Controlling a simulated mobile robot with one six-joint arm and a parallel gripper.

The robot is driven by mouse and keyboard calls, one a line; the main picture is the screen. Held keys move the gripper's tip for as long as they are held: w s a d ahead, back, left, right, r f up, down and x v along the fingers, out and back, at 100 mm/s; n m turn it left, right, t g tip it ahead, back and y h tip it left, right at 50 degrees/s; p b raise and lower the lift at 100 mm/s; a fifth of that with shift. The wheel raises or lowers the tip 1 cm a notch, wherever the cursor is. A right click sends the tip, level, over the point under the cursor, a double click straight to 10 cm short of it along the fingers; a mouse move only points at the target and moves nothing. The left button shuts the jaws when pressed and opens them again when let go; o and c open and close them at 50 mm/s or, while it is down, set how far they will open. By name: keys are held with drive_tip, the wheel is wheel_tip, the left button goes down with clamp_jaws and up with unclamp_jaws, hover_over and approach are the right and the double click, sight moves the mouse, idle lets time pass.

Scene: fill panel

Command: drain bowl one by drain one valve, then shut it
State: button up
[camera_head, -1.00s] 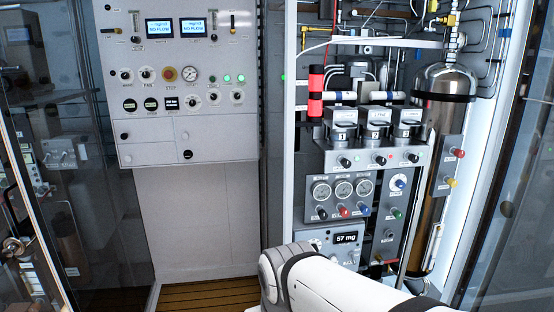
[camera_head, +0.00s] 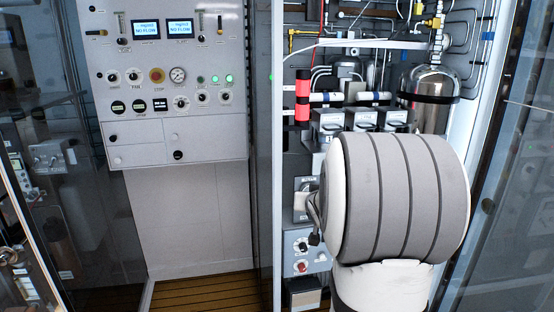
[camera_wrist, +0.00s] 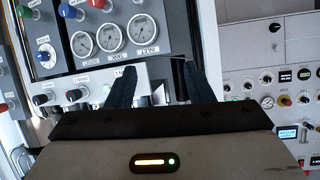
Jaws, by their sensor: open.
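In the head view, three grey-topped bowls stand in a row behind my arm; I take the leftmost as bowl one (camera_head: 328,122). Their fronts and valves are hidden by my arm. The wrist view, roughly upside down, shows the grey valve strip (camera_wrist: 150,72) with black knobs and small labels. The drain one valve, at the strip's right end, is mostly hidden by a finger, so I cannot tell its setting. My gripper (camera_wrist: 160,86) is open in front of that end, its dark fingers apart. I see nothing held, and cannot tell whether it touches the knob.
Three gauges (camera_wrist: 110,37) and coloured knobs lie beside the valve strip in the wrist view. A control panel (camera_head: 172,85) is on the left in the head view. A red cylinder (camera_head: 302,95) and a metal tank (camera_head: 431,85) flank the bowls. Clear floor shows at lower left.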

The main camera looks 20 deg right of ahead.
drive_tip(key=w+d+r+t+p, duration=0.1)
drive_tip(key=d+t, duration=0.1)
drive_tip(key=d, duration=0.4)
drive_tip(key=w+d+r+t+p, duration=0.1)
drive_tip(key=d+r+t, duration=0.1)
drive_tip(key=d, duration=0.5)
drive_tip(key=w+d+t+p, duration=0.1)
drive_tip(key=w+d+p, duration=0.1)
drive_tip(key=w, duration=0.5)
drive_tip(key=shift+w+d+f+m, duration=0.15)
drive_tip(key=shift+w+d+m, duration=0.1)
drive_tip(key=shift+w+m, duration=0.15)
drive_tip(key=shift+c, duration=0.6)
